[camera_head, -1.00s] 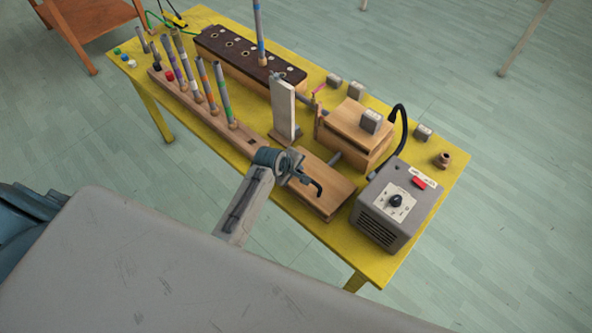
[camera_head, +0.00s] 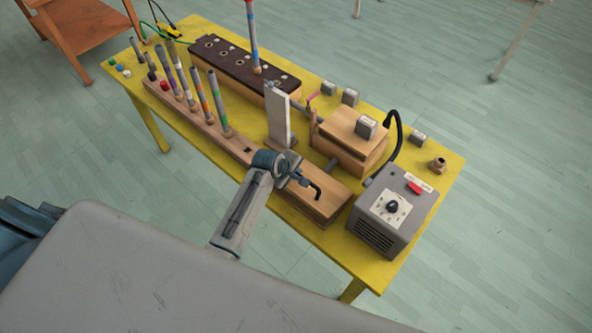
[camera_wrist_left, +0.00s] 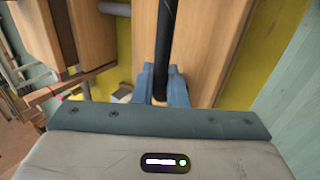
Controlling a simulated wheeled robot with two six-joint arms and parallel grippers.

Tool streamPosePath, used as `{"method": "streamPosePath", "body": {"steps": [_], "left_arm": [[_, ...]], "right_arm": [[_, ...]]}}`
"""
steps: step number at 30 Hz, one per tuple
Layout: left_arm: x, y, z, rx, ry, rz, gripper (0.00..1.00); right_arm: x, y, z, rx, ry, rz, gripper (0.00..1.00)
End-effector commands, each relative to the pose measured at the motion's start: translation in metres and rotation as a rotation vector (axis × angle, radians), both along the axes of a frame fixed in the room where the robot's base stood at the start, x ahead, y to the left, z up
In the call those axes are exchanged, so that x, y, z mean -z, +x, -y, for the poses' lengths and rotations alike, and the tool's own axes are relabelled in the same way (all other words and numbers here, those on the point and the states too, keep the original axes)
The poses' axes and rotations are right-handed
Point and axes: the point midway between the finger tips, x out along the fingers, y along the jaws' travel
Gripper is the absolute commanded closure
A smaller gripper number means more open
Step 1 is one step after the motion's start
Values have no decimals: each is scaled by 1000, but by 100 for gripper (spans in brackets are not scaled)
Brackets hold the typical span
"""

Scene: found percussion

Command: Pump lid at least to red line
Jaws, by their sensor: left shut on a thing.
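My left gripper (camera_head: 304,183) is at the near edge of the table and shut on a black hooked handle (camera_head: 317,192). In the left wrist view the blue fingers (camera_wrist_left: 161,88) close around the handle's black rod (camera_wrist_left: 166,52). The handle is above a long wooden base (camera_head: 328,203). A wooden box with a flat wooden lid (camera_head: 342,117) stands behind it, with a small grey block (camera_head: 366,127) on the lid. A thin upright post with a pink-red marker (camera_head: 313,96) stands beside the box. My right gripper is not in view.
A white upright board (camera_head: 278,118) stands left of the box. A grey control box (camera_head: 393,224) with a dial is close on the right. Several coloured tubes (camera_head: 218,105) stand in a wooden rail at left. The yellow table (camera_head: 436,190) has loose grey blocks along its back.

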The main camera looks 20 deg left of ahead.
Motion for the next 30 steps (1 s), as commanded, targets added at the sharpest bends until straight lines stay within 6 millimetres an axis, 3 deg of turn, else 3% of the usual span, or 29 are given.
{"method": "streamPosePath", "body": {"steps": [30], "left_arm": [[23, -16, -6, 1, 4, -10, 100]], "right_arm": [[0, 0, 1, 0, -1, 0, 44]]}}
